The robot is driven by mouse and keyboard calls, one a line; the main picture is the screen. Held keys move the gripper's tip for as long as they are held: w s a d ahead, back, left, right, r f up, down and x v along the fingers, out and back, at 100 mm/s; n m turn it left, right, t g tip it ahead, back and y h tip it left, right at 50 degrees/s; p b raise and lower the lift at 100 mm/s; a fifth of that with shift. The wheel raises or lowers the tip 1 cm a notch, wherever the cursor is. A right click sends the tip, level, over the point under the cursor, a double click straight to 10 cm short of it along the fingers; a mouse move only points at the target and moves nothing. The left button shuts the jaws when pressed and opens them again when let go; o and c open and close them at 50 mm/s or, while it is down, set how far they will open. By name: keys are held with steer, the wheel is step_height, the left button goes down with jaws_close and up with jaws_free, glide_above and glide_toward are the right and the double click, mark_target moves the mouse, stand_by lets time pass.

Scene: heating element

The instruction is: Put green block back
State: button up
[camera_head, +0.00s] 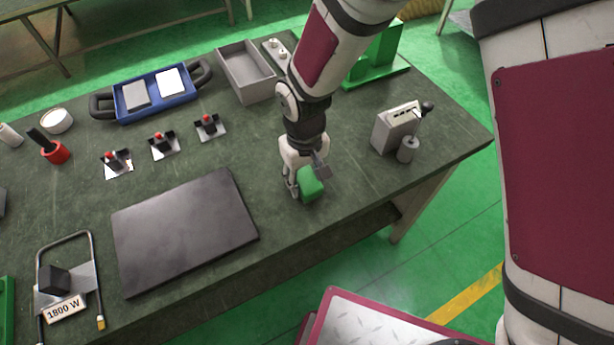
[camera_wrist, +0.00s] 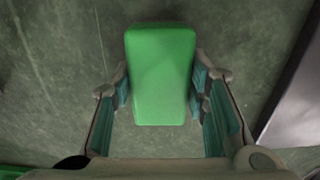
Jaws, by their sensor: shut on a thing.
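The green block (camera_head: 311,186) is between the fingers of my gripper (camera_head: 306,182), near the front edge of the table. In the wrist view the green block (camera_wrist: 161,75) stands lengthwise between the two fingers of my gripper (camera_wrist: 161,88), one on each side. My gripper is shut on it. The dark green tabletop shows around the block. I cannot tell whether the block touches the table or is held just above it.
A dark flat plate (camera_head: 184,230) lies left of my gripper. A grey box with a knob (camera_head: 396,128) stands to the right. An empty grey tray (camera_head: 247,72), a blue tray (camera_head: 156,95) and several red-topped switches (camera_head: 163,145) are behind. Bare table surrounds the gripper.

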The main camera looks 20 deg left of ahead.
mark_target(305, 177)
steer(key=shift+f, duration=0.15)
steer(key=shift+f, duration=0.1)
steer(key=o, duration=1.2)
step_height(305, 177, up, 12)
